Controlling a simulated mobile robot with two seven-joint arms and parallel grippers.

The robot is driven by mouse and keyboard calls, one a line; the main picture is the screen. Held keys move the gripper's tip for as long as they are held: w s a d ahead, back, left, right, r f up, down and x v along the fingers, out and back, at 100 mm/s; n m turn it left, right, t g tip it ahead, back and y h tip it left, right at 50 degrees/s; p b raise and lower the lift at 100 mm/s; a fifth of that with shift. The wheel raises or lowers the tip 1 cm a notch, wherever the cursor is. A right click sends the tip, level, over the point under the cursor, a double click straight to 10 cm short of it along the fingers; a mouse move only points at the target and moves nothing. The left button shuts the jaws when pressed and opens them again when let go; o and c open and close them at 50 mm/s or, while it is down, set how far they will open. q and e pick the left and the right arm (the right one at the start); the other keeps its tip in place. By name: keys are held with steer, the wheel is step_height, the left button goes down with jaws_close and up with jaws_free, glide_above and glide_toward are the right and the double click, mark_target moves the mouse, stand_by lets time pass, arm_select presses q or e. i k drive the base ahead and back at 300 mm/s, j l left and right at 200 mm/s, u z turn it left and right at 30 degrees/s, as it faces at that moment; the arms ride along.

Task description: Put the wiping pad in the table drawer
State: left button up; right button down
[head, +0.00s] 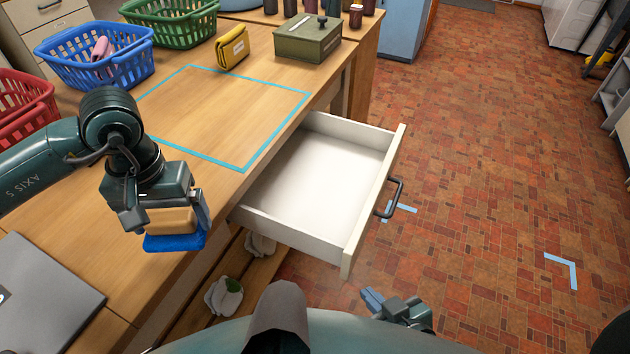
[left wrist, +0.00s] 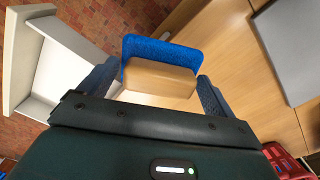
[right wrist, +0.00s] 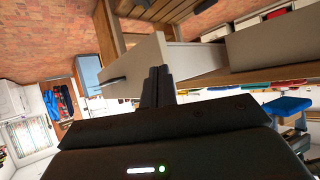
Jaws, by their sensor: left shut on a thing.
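The wiping pad (head: 176,242) is blue with a tan block on its back. My left gripper (head: 165,214) is shut on the tan block, with the blue side facing down. It holds the pad above the table's front edge, left of the drawer. In the left wrist view the pad (left wrist: 160,50) sits between the two fingers. The table drawer (head: 320,182) is pulled open, white inside and empty, with a dark handle (head: 391,198) on its front. My right gripper (head: 396,306) is low, in front of the drawer; its fingers look closed and empty in the right wrist view (right wrist: 158,82).
A blue outline marks a clear patch of the wooden table (head: 225,112). A yellow pouch (head: 232,47), a green box (head: 308,38) and blue (head: 95,58), green (head: 172,22) and red (head: 22,108) baskets stand behind and left. A grey laptop-like slab (head: 40,300) lies front left.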

mark_target(323, 185)
steer(key=l+u, duration=0.15)
steer(key=l, duration=0.3)
steer(key=k+l+u, duration=0.1)
steer(key=l, duration=0.35)
steer(key=i+l+u, duration=0.15)
steer(key=l, duration=0.25)
steer(key=l+u, duration=0.2)
steer(key=l, duration=0.25)
steer(key=i+l+u, duration=0.25)
steer(key=i+l, duration=0.4)
